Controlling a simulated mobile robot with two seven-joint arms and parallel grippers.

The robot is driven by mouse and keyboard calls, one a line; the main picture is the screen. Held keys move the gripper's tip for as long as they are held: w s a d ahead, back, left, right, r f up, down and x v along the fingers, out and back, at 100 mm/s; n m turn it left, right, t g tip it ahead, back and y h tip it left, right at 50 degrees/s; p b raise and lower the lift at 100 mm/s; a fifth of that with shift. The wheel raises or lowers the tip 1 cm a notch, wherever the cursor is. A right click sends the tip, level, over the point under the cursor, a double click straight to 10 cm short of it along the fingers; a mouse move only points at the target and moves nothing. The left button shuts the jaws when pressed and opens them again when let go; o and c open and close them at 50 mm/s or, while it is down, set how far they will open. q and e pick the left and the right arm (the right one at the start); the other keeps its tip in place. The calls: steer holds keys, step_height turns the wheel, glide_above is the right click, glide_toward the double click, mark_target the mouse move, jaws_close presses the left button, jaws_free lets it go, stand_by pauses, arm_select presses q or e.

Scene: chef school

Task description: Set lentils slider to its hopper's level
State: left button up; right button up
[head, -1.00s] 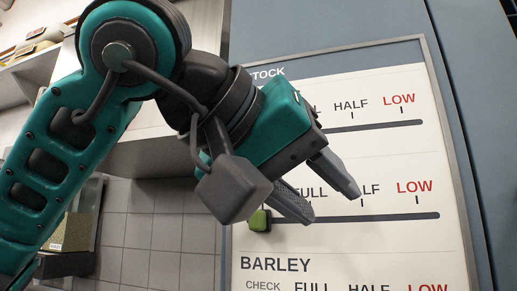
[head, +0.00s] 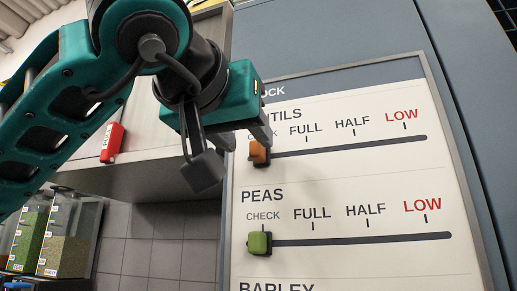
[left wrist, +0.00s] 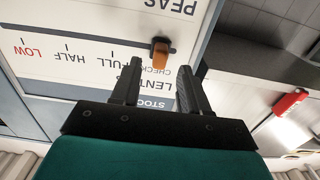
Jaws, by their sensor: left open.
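The lentils slider's orange knob (head: 259,152) sits at the left end of its dark track, under CHECK, on the white stock board (head: 345,173). The track runs right past FULL and HALF to LOW. My left gripper (head: 257,137) is open just at the knob, partly covering the lentils label. In the left wrist view, the orange knob (left wrist: 160,54) lies just beyond the open fingertips (left wrist: 157,78), roughly between them; contact cannot be told. No lentils hopper can be identified. My right gripper is out of view.
Below, the peas slider's green knob (head: 259,242) is also at CHECK. Hoppers with green (head: 27,243) and beige (head: 63,257) contents stand at lower left. A red tag (head: 112,142) is on the grey cabinet. The board right of the gripper is clear.

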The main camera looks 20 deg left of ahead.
mark_target(254, 146)
arm_select(q)
steer(key=shift+w+d, duration=0.1)
steer(key=shift+w, duration=1.85)
steer(key=shift+c, duration=0.3)
jaws_close()
